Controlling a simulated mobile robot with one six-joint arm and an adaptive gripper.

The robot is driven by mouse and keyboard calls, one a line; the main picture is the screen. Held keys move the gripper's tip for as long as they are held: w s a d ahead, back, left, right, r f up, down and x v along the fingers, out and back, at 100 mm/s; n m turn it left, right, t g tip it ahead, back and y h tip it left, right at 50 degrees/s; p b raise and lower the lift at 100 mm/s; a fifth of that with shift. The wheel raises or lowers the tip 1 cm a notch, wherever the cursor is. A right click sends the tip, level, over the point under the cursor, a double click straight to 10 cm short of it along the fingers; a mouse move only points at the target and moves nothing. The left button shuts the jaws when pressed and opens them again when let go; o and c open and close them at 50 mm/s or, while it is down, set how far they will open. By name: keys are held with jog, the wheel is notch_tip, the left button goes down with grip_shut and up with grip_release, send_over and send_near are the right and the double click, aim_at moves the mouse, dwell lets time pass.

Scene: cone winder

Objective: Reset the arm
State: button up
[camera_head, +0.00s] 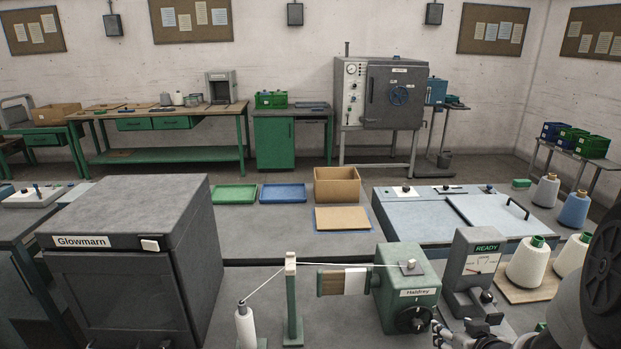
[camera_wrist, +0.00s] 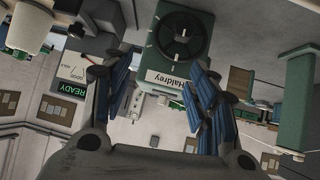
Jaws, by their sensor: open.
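My gripper (camera_wrist: 152,90) is open and empty in the wrist view, its two blue-padded fingers spread apart. The green Haldrey winder (camera_wrist: 181,45) with its black handwheel shows upside down between and beyond the fingers. In the head view, my gripper (camera_head: 452,333) is small at the bottom right, just right of and below the Haldrey winder (camera_head: 408,293). My arm enters from the right edge. I cannot tell from the head view whether it touches anything.
A grey gauge box reading READY (camera_head: 470,270) stands close beside my gripper. Yarn cones (camera_head: 527,262) stand on a board to the right. A green post (camera_head: 292,300) and a white cone (camera_head: 245,325) stand left. The large Glowmarn box (camera_head: 135,255) fills the left.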

jog(key=s+a+r+g+h, duration=0.1)
jog(key=s+a+r+g, duration=0.3)
jog(key=s+a+r, duration=0.85)
jog(key=s+a+r+y, duration=0.1)
jog(key=s+a, duration=0.2)
jog(key=s, duration=0.2)
jog(key=s+a+r+g+y, duration=0.1)
jog(key=s+a+r, duration=0.1)
jog(key=s, duration=0.4)
jog(key=shift+s+a, duration=0.3)
jog(key=shift+a, duration=0.15)
